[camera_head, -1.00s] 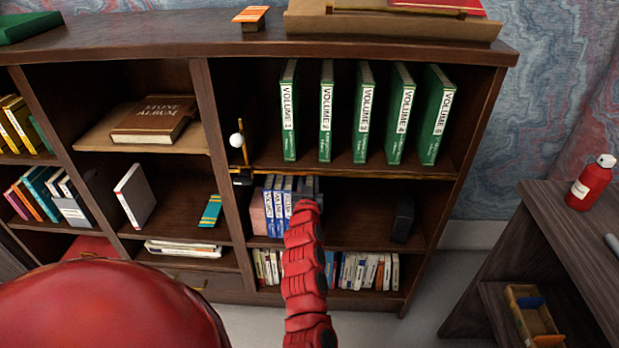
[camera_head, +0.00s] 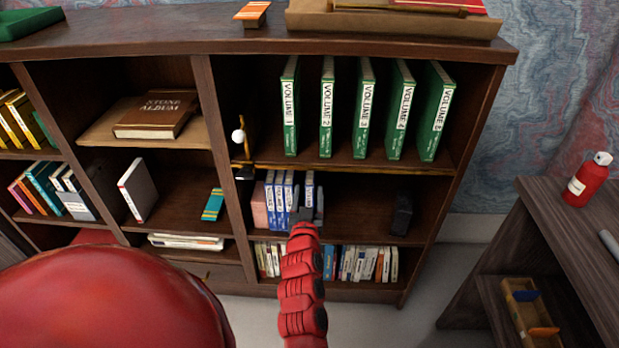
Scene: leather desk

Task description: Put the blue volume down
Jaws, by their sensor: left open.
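Several blue volumes with white spines stand upright in the middle shelf of the right bay, beside a pinkish block (camera_head: 259,205). A group of blue volumes (camera_head: 279,195) stands at the left. One more blue volume (camera_head: 309,186) stands just right of them, its lower part hidden by my gripper. My left gripper (camera_head: 306,214) is open, at the front of this shelf, with its grey fingers around or just before that volume; I cannot tell if they touch it. My right gripper is not in view.
Green volumes (camera_head: 364,110) stand on the shelf above. A dark bookend-like block (camera_head: 402,214) stands to the right, with bare shelf (camera_head: 365,222) between. Small books (camera_head: 362,264) fill the shelf below. A side table (camera_head: 560,235) with a red bottle (camera_head: 588,180) is at the right.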

